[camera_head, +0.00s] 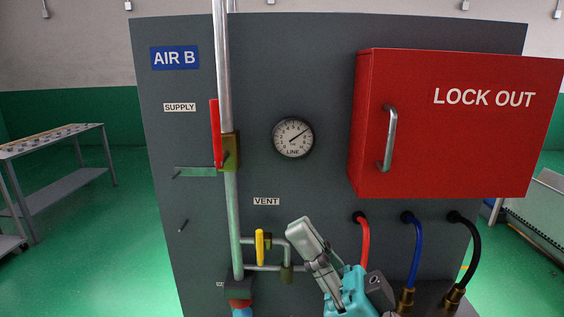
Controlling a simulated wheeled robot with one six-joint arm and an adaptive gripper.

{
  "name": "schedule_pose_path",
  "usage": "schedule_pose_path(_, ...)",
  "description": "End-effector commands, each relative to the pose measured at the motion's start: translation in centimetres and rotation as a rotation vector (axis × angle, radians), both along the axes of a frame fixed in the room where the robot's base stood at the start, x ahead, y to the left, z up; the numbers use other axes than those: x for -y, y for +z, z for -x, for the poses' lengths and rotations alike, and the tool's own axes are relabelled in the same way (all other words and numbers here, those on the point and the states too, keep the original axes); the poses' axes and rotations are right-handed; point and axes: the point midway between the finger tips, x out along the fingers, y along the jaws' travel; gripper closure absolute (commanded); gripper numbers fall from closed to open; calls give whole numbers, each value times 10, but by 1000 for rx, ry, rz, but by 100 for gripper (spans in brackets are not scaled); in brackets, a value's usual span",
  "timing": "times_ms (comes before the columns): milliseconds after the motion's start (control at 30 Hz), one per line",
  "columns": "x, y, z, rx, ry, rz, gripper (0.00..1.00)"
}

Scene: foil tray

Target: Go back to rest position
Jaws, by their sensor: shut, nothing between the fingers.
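My gripper (299,230) shows at the bottom middle, in front of the grey panel, pointing up and to the left. It is shut and empty. It is just right of the small vent pipe loop with the yellow handle (260,247), and may overlap the pipe in the picture; I cannot tell whether they touch. The teal part behind the gripper is my own arm. The red supply handle (215,133) stands upright along the vertical pipe (223,60). The line gauge (293,138) has its needle pointing to the upper right.
The red lock-out box (450,140) sticks out at the upper right, its door closed. Red (364,240), blue (415,255) and black hoses (473,250) hang below it, right of my gripper. A metal table (70,180) stands at the left. Green floor beside it is clear.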

Motion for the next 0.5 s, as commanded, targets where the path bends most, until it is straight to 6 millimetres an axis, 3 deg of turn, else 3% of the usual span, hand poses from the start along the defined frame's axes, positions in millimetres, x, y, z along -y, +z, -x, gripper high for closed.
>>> schedule_pose_path(267,3,-34,-12,-99,-63,19,100)
schedule_pose_path(500,9,-82,-25,-230,-154,47,100)
